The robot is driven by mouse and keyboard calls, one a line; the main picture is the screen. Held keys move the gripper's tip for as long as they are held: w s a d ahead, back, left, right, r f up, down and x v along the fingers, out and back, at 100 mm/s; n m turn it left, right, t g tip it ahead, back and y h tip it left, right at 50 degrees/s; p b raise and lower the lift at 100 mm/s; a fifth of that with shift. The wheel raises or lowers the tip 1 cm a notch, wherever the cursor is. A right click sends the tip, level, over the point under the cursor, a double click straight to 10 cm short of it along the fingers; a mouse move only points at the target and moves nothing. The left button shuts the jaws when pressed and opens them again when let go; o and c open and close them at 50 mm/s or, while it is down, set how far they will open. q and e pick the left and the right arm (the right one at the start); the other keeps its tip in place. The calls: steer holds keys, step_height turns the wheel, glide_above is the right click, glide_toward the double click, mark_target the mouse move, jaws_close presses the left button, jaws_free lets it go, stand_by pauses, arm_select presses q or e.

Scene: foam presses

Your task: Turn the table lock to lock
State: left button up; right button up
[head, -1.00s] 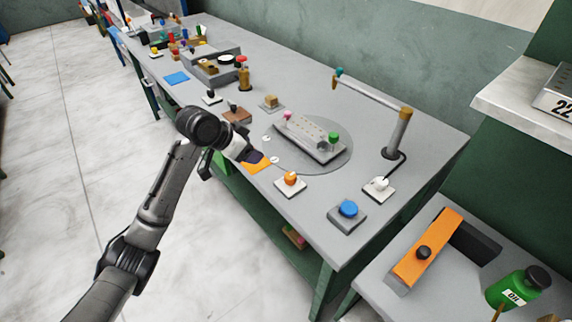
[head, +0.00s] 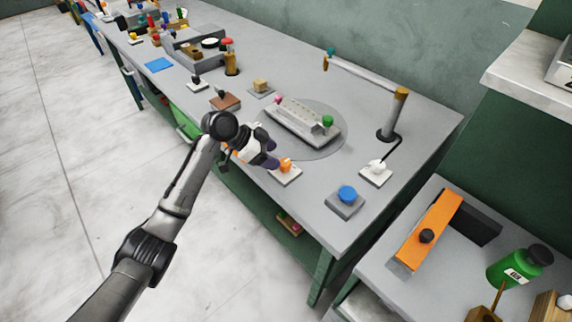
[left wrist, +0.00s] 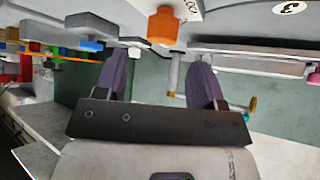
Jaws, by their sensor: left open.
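An orange knob (head: 285,165) stands on a small white plate (head: 289,179) at the table's front edge; I take it to be the table lock. It also shows upside down at the top of the left wrist view (left wrist: 163,27). Beside it is the round turntable (head: 330,150) with a grey fixture (head: 300,118) on it. My left gripper (head: 270,152) is just left of the orange knob. In the left wrist view its two purple fingers (left wrist: 160,60) are spread, with nothing between them and the knob beyond their tips. The right gripper is out of view.
A blue button (head: 347,194) on a grey box and a white knob (head: 376,167) on a plate stand to the right. A lamp-like arm (head: 393,115) rises behind. A brown block (head: 225,101) and a black-knobbed plate (head: 197,85) lie to the left.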

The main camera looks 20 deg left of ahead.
mark_target(285, 162)
arm_select(q)
steer(key=shift+b+x, duration=0.65)
steer(key=shift+x, duration=2.35)
steer(key=shift+c, duration=0.3)
